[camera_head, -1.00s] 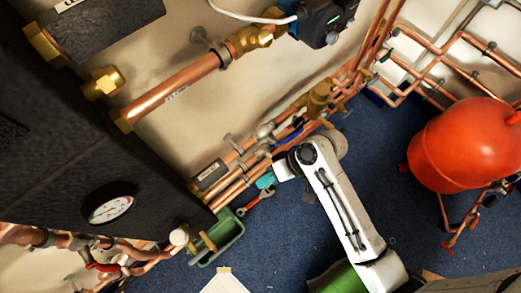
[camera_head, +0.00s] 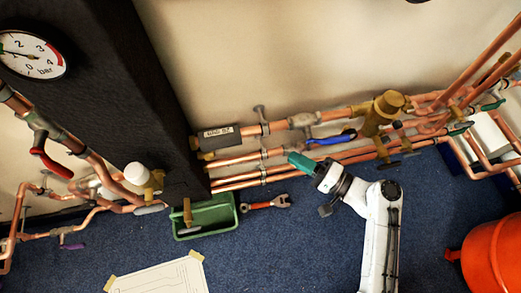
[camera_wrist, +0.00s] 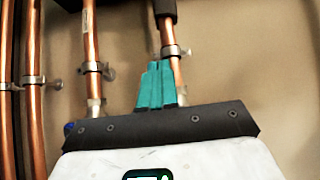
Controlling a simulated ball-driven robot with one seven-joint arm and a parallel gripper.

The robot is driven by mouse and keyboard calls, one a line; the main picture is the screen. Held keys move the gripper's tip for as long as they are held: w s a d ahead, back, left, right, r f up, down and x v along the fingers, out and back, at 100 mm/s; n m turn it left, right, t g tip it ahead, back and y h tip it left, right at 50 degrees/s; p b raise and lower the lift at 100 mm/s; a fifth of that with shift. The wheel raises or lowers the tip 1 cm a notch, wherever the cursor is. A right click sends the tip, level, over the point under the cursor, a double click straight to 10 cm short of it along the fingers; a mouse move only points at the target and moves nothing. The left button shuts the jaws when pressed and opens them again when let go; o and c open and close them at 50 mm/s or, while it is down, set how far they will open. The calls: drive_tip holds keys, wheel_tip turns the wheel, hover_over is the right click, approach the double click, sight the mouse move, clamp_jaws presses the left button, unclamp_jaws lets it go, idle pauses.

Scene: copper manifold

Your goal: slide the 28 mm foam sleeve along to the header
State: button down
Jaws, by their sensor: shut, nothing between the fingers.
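A short dark sleeve with a white label (camera_head: 220,137) is around the upper copper pipe, at its left end beside the black header body (camera_head: 150,100). I cannot tell whether the sleeve touches the header. My gripper (camera_head: 296,158) has teal fingers, shut and empty, right of the sleeve by the lower pipes. In the wrist view the shut fingertips (camera_wrist: 155,66) overlap a copper pipe near a clip (camera_wrist: 174,51). A dark sleeve end (camera_wrist: 166,10) is around that pipe at the top edge; the rest is cut off.
Pipe clips and a blue-handled valve (camera_head: 330,138) sit along the pipes. A brass fitting (camera_head: 383,112) stands to the right. A green tray (camera_head: 207,216) and wrench (camera_head: 265,203) lie on the blue floor. A red vessel (camera_head: 488,258) is at lower right. A paper sheet (camera_head: 157,277) lies in front.

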sight(241, 145)
drive_tip(key=w+a+b, duration=0.1)
drive_tip(key=w+a, duration=0.2)
drive_tip(key=a, duration=0.8)
drive_tip(key=shift+a, duration=0.35)
drive_tip(key=shift+s+a+b, duration=0.2)
drive_tip(key=shift+a+b, duration=0.1)
drive_tip(key=shift+a, duration=0.5)
